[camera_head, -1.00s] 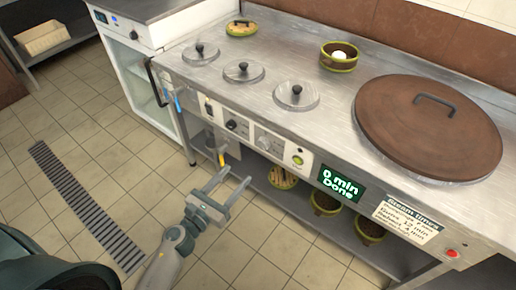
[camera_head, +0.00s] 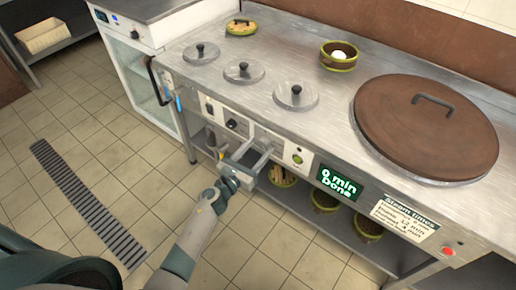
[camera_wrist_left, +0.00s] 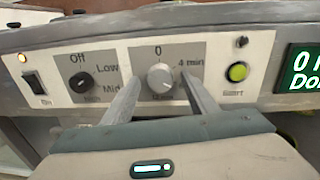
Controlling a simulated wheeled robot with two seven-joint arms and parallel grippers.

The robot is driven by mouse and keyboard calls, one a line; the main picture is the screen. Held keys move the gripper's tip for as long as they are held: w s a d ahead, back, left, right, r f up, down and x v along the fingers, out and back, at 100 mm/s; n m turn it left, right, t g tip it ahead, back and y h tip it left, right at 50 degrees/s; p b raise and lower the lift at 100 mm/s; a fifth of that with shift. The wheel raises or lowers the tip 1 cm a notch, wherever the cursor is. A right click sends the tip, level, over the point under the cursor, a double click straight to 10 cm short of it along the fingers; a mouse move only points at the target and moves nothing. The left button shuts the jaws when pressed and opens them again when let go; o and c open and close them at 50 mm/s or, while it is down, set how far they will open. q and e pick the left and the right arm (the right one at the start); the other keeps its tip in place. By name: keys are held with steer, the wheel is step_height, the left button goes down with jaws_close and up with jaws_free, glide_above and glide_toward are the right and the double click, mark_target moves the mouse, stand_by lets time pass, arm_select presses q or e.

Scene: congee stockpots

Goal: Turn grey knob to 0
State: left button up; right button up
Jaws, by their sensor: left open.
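The grey knob (camera_wrist_left: 160,77) is on the white panel of the steel counter front, below a "0" mark and left of a "4 min" mark. Its pointer is too small to read surely. In the head view my left gripper and its fingers largely cover it. My left gripper (camera_head: 258,148) is open in front of the panel. In the left wrist view its two fingers (camera_wrist_left: 161,86) reach toward the panel, one on each side of the grey knob, with a gap between them and it.
A black knob (camera_wrist_left: 82,84) marked Off, Low and Mid is left of the grey knob. A green button (camera_wrist_left: 237,72) and a display (camera_head: 339,183) reading "0 min Done" are to the right. A brown lid (camera_head: 425,130) and small pot lids are on the counter.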

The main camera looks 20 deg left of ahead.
arm_select(q)
steer(key=c, duration=1.1)
steer(key=shift+o, duration=0.2)
